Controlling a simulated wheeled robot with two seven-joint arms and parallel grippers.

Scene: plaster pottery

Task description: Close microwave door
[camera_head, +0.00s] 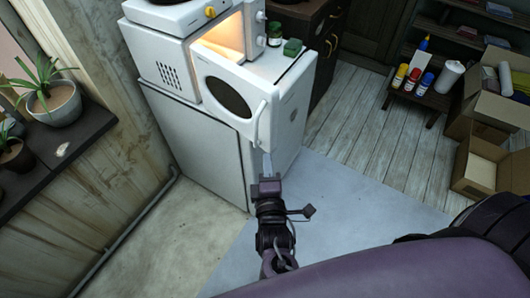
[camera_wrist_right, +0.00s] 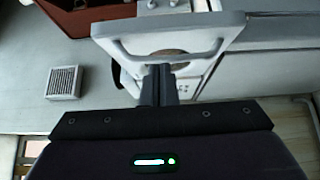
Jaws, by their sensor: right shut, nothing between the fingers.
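The white microwave (camera_head: 180,65) sits on top of a white cabinet, its inside lit warm. Its door (camera_head: 213,75), with a dark oval window, stands open and swung out toward me. The door's pale handle (camera_head: 262,122) is at its right edge. My right gripper (camera_head: 267,165) is just below the handle's lower end in the head view, shut and empty. In the right wrist view, the fingers (camera_wrist_right: 158,80) point at the door's edge (camera_wrist_right: 170,22), and the handle (camera_wrist_right: 170,58) crosses close beyond the fingertips. I cannot tell if they touch. My left gripper is not in view.
A green jar (camera_head: 274,34) and a green block (camera_head: 292,47) stand on the white top beside the microwave. A potted plant (camera_head: 52,101) is on the left ledge. Cardboard boxes (camera_head: 480,165) and a low bench of bottles are at right. Floor between is clear.

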